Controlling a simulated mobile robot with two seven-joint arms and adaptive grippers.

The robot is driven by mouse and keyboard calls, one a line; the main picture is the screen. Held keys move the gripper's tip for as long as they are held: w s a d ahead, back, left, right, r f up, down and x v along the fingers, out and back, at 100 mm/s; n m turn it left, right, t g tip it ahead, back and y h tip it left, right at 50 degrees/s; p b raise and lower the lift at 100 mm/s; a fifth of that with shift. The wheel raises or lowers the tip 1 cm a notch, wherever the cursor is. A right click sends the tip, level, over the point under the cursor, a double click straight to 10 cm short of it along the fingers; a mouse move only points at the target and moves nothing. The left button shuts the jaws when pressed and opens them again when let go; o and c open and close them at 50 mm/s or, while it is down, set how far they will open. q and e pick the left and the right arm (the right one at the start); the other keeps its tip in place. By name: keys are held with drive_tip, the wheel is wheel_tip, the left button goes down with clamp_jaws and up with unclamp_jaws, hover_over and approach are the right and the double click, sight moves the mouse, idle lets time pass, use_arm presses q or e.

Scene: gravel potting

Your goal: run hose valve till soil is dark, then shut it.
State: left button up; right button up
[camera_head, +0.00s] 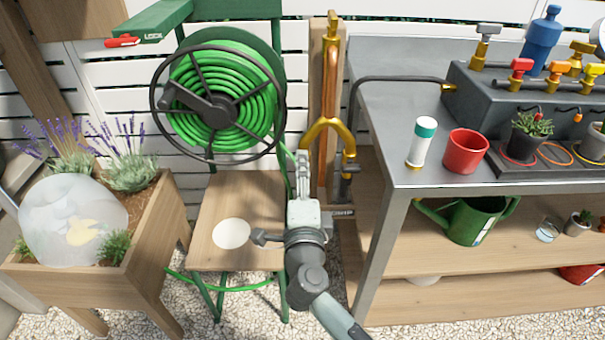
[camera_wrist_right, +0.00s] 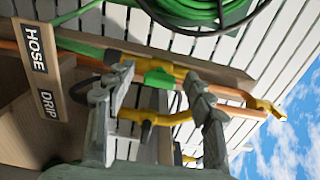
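A brass Y-shaped fitting (camera_head: 328,130) stands on a copper pipe against a wooden post. In the right wrist view, signs reading HOSE (camera_wrist_right: 36,47) and DRIP (camera_wrist_right: 47,103) sit beside the brass pipework (camera_wrist_right: 150,116), with a green lever (camera_wrist_right: 160,77) on it. My right gripper (camera_head: 303,160) is just in front of the fitting. Its fingers (camera_wrist_right: 155,105) are apart, with the lever and pipework showing between them; contact cannot be told. Brown soil (camera_head: 150,196) shows in the wooden planter (camera_head: 80,288), partly hidden by plants and a translucent dome (camera_head: 72,222). My left gripper is not in view.
A green hose reel (camera_head: 220,105) hangs behind a wooden stand (camera_head: 210,255) left of my right arm. A metal-topped bench (camera_head: 390,130) stands right, bearing a red pot (camera_head: 466,152), a white bottle (camera_head: 421,145) and valves. A watering can (camera_head: 472,220) is below.

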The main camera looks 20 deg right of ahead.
drive_tip(key=v, duration=1.2)
drive_tip(key=shift+r, duration=0.1)
